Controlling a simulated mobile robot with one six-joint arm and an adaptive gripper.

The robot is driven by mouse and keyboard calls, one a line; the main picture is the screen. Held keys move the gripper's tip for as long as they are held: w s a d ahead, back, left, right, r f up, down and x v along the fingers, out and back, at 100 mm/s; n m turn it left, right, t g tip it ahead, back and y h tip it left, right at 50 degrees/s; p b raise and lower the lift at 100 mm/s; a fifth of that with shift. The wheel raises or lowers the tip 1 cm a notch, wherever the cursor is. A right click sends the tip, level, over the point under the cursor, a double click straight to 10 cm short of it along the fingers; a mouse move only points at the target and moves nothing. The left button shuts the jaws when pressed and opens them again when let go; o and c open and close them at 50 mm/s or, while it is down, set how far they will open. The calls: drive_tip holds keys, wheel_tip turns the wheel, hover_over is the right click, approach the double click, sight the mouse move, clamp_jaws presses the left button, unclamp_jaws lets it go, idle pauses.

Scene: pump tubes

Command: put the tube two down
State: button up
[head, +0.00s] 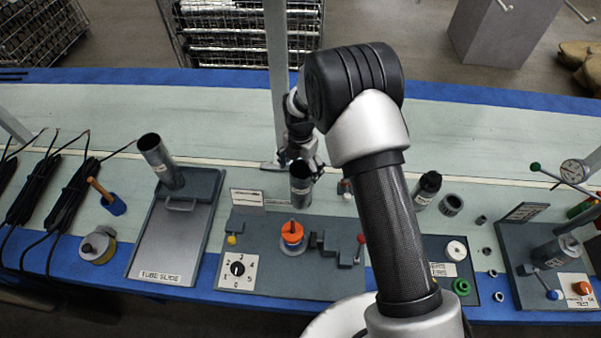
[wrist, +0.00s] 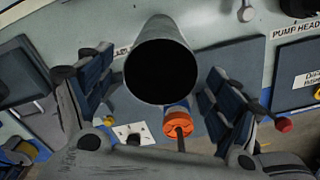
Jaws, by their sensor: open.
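A grey metal tube (head: 301,190) with a pale label stands below my gripper (head: 303,160) at the back of the middle panel, in the head view. In the wrist view the tube (wrist: 160,85) shows its dark open mouth between the two spread fingers of my gripper (wrist: 160,72). Gaps show on both sides, so the fingers do not grip it. Whether its foot rests on the panel is hard to tell. A second grey tube (head: 160,160) stands tilted in view on the slide plate (head: 170,240) marked "TUBE SLIDE". I cannot read which tube is number two.
The middle panel (head: 260,278) carries an orange part (head: 292,236), a numbered dial (head: 237,268) and a red-knobbed lever (head: 360,240). A black-capped bottle (head: 427,188) and a grey ring (head: 451,204) stand at right. The bench behind is mostly clear.

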drive_tip(key=s+d+r+m+t+p, duration=0.1)
drive_tip(key=s+d+r+m, duration=0.15)
drive_tip(key=r, duration=0.85)
drive_tip(key=s+d+r+m+p, duration=0.1)
drive_tip(key=d+r+m, duration=0.25)
drive_tip(key=r, duration=0.65)
drive_tip(key=s+d+r+m+t, duration=0.1)
drive_tip(key=s+d+r+m, duration=0.3)
drive_tip(key=s+r+m, duration=0.5)
drive_tip(key=s+d+r+m+t, duration=0.1)
drive_tip(key=s+d+r+m, duration=0.2)
drive_tip(key=s+m, duration=0.4)
drive_tip(key=s+d+r+m+t, duration=0.1)
drive_tip(key=s+d+r+m, duration=0.1)
drive_tip(key=s+d+m, duration=0.2)
drive_tip(key=s+m, duration=0.3)
drive_tip(key=s, duration=0.4)
drive_tip(key=shift+r+m+t, duration=0.3)
drive_tip(key=shift+r, duration=0.1)
drive_tip(key=shift+s, duration=0.1)
